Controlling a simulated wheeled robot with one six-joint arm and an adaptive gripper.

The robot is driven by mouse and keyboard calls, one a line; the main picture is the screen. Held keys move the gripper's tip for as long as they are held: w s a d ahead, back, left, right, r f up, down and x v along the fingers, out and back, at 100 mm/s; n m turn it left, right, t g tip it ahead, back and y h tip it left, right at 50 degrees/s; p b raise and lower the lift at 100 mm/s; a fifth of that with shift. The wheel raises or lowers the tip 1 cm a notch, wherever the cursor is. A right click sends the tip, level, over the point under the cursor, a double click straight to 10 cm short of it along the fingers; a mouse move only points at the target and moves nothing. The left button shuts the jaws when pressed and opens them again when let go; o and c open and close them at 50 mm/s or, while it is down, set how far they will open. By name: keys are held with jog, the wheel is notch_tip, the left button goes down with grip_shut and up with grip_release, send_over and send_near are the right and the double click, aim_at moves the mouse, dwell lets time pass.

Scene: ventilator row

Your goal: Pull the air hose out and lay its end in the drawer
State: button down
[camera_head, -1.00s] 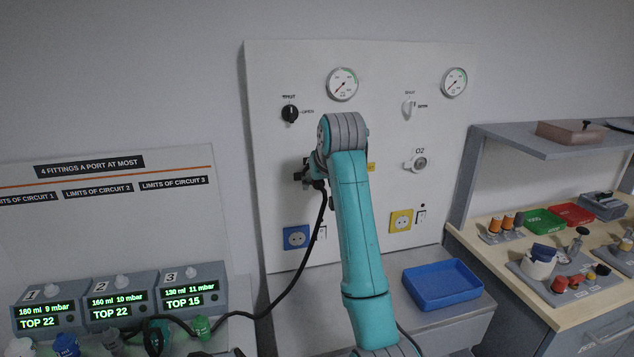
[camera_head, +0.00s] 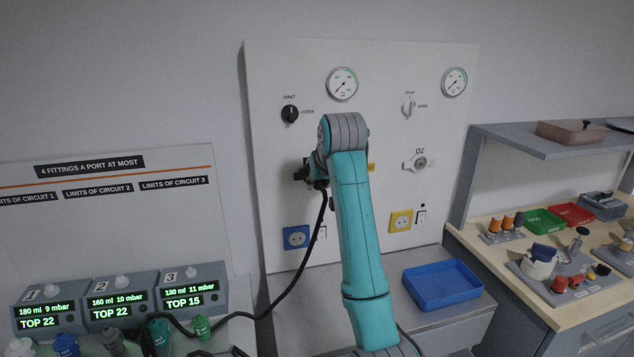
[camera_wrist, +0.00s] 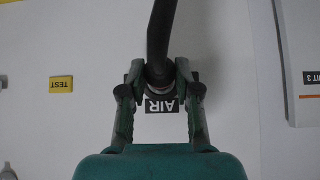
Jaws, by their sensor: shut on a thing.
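The black air hose (camera_head: 294,287) hangs from my gripper in a curve down to the ventilators at lower left. In the wrist view my gripper (camera_wrist: 159,82) has its two fingers closed on the hose's end fitting (camera_wrist: 159,86), with the hose (camera_wrist: 160,30) running up out of the picture. The AIR label (camera_wrist: 159,106) on the wall panel shows just behind it. My arm hides most of this spot in the head view, so I cannot tell whether the end is still in the port. A blue open drawer-like tray (camera_head: 440,283) sits to the right, below the panel.
The panel carries a black valve knob (camera_head: 290,114), a white valve knob (camera_head: 408,107), two gauges and an O2 port (camera_head: 419,162). Ventilators (camera_head: 120,306) stand at lower left. A wooden bench (camera_head: 556,316) with fittings and coloured trays is at right.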

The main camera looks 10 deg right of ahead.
jog(key=shift+s, duration=1.65)
dwell(1.2)
jog(key=shift+s, duration=2.3)
jog(key=shift+s, duration=0.1)
